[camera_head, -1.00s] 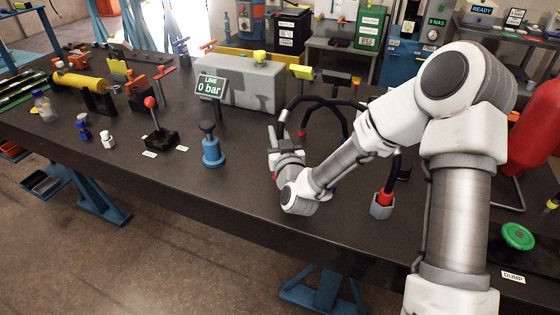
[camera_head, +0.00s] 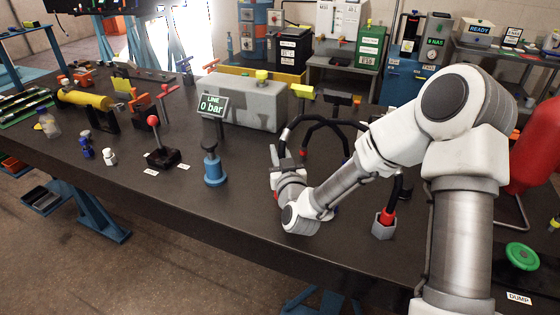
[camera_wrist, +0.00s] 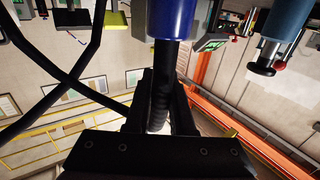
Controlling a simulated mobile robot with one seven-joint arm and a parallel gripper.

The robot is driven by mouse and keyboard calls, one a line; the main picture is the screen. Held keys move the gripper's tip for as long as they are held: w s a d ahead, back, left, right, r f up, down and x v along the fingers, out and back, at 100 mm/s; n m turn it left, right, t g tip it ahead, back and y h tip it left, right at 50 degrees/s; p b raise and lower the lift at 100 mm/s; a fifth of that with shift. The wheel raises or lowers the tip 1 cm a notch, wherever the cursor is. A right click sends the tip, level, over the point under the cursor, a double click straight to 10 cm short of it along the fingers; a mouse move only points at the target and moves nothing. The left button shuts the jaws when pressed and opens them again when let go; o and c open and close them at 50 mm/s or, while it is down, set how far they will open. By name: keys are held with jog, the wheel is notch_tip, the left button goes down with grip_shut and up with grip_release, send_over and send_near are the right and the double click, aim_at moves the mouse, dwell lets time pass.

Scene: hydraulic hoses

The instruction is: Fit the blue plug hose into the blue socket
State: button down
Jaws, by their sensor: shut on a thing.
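My gripper (camera_head: 284,160) is above the bench, right of the blue-bodied post. In the wrist view its two black jaws (camera_wrist: 160,105) are shut on a black hose (camera_wrist: 160,90). A blue cylindrical plug (camera_wrist: 172,18) is on the end of that hose, at the top of the wrist view, beyond the fingertips. In the head view the hose arches up behind my gripper, with a grey collar (camera_head: 285,136). The plug's far end is cut off in the wrist view. I cannot make out the blue socket for certain; my arm covers part of the bench.
A red-collared hose end (camera_head: 387,216) stands in a grey hexagonal socket (camera_head: 382,230) right of my forearm. Black hoses (camera_head: 325,122) arch behind the gripper. The blue post (camera_head: 214,168), the "0 bar" display (camera_head: 213,105) and a red-knobbed lever (camera_head: 154,122) stand left.

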jog(key=s+d+r+p, duration=0.2)
jog(key=s+d+r, duration=0.4)
jog(key=d+r, duration=0.3)
jog(key=shift+s+d+r, duration=0.3)
jog(key=shift+s+r, duration=0.05)
jog(key=shift+r, duration=0.6)
dwell(0.3)
